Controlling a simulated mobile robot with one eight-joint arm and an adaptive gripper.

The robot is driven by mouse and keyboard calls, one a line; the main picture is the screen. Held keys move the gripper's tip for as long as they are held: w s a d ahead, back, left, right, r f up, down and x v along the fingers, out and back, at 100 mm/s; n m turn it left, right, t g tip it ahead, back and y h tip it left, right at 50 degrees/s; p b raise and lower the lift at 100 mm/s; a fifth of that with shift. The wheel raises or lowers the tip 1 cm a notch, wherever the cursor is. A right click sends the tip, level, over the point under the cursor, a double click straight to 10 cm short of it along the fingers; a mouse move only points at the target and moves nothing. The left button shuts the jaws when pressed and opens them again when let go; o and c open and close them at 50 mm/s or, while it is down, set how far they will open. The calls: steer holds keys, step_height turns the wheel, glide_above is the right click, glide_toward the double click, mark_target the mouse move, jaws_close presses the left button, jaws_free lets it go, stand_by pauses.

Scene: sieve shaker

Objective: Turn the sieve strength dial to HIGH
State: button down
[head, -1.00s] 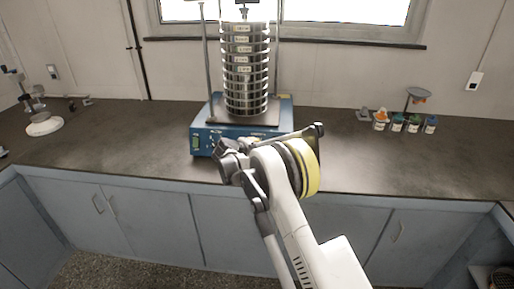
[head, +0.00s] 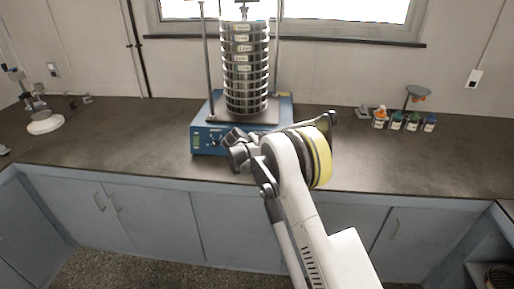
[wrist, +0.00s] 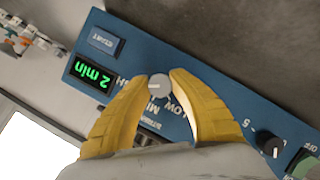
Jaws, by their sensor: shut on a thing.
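The sieve shaker (head: 280,112) stands on the counter, with a blue base and a tall stack of metal sieves. In the wrist view, its blue front panel (wrist: 205,88) carries a small grey dial (wrist: 158,85) with a faint pointer mark. The lettering LOW is beside the dial; the other labels are partly covered by the fingers. My gripper (wrist: 160,82) has its two yellow fingers closed on the dial from both sides. In the head view my gripper (head: 230,142) is at the panel front, and my wrist hides the dial.
The panel also has a START button (wrist: 105,41), a green "2 min" display (wrist: 91,73), a black knob (wrist: 269,144) and a green switch (wrist: 304,163). Several small bottles (head: 397,122) stand at the right.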

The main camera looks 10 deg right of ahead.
steer(key=c, duration=1.1)
jaws_free()
steer(key=shift+c, duration=0.2)
steer(key=v, duration=1.2)
